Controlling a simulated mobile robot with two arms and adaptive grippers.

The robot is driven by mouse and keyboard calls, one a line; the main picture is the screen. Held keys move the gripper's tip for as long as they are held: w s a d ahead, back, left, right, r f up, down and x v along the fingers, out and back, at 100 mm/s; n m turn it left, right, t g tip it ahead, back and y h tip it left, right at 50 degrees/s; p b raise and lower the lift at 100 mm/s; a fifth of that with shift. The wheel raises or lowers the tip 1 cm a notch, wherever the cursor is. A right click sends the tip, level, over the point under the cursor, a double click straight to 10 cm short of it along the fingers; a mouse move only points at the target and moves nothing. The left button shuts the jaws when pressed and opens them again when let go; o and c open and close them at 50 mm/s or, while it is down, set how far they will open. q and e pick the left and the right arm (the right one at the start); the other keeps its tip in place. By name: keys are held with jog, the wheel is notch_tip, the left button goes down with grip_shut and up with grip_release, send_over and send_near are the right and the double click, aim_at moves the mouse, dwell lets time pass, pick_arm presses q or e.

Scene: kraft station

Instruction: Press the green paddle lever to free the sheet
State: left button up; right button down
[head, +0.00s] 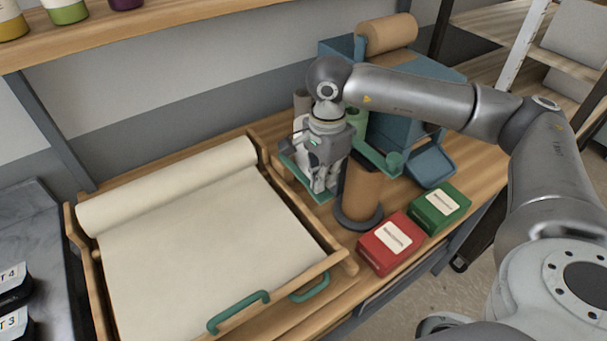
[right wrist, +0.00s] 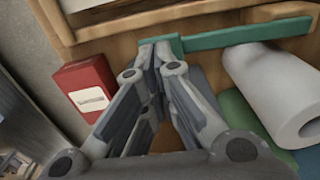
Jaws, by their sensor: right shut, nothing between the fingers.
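A flat green bar, which looks like the paddle lever (head: 289,163), lies along the right side of the wooden paper tray. It also shows in the right wrist view (right wrist: 245,36). My right gripper (head: 321,186) is shut and empty, pointing down at the bar's near end. In the right wrist view, its fingertips (right wrist: 155,50) overlap that end; I cannot tell if they press on it. The gripper partly hides the bar in the head view. A cream sheet (head: 200,240) lies flat in the tray, running from a roll (head: 170,185) at the back. My left gripper is out of view.
A brown roll (head: 363,192) stands on a dark base close right of my gripper, beside a green arm (head: 385,161). Red (head: 391,243) and green (head: 439,207) boxes sit in front. A blue dispenser (head: 395,130) stands behind. Green handles (head: 238,311) are at the tray's front.

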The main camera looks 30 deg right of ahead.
aim_at(322, 193)
jog(key=shift+f, duration=0.2)
dwell(0.4)
jog(key=shift+f+b, duration=3.55)
jog(key=shift+r, duration=0.2)
jog(key=shift+r+p, duration=3.25)
jog(key=shift+r, duration=2.15)
